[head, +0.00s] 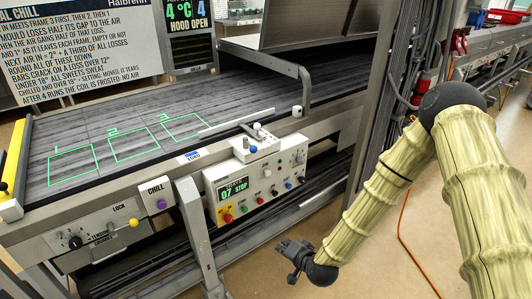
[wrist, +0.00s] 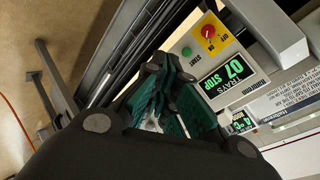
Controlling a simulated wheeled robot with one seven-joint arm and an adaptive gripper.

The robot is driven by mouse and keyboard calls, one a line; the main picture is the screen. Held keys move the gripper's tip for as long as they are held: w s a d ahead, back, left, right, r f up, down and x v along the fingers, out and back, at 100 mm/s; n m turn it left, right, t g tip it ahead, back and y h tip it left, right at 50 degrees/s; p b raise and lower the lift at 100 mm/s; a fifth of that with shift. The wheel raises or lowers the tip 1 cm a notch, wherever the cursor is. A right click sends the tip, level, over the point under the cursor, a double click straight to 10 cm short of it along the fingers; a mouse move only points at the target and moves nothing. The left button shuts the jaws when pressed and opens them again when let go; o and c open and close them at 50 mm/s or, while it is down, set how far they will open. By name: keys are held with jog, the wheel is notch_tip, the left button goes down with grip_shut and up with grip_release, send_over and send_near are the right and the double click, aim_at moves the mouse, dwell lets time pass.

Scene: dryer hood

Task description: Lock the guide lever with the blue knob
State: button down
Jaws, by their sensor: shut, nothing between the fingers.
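A small blue knob (head: 246,143) shows on the white lever box (head: 257,149) at the conveyor's near edge, beside a white knob; how its lever is set is too small to tell. My gripper (head: 294,252) hangs low in front of the machine, below and to the right of the control panel (head: 232,187), apart from everything. In the wrist view its dark green finger pads (wrist: 168,100) are closed together with nothing held. The blue knob cannot be made out in the wrist view.
A yellow knob (head: 134,222) sits by the LOCK label, and a purple knob (head: 161,204) on the CHILL box. A grey bent bar (head: 290,68) rises over the belt (head: 235,95). A grey leg (head: 195,232) stands left of the panel. Open floor lies around my gripper.

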aim_at(253, 149)
jog(key=w+r+m+t+b, duration=0.1)
jog(key=w+r+m+t, duration=0.4)
jog(key=w+r, duration=1.4)
notch_tip(253, 149, up, 4)
jog(key=t, duration=0.2)
jog(key=shift+w+d+t+y, duration=0.2)
jog(key=shift+w+t+y, duration=0.05)
jog(key=shift+t+y, duration=0.15)
jog(key=w+a+p, duration=0.5)
jog(key=w+a, duration=0.1)
jog(key=w, duration=0.1)
jog(key=shift+a+f, duration=0.15)
jog(key=shift+f, duration=0.05)
jog(key=shift+s+m, duration=0.1)
jog(key=shift+m, duration=0.3)
jog(key=shift+s+a+h+b, duration=0.2)
jog(key=shift+h+b, duration=0.15)
jog(key=shift+h, duration=0.15)
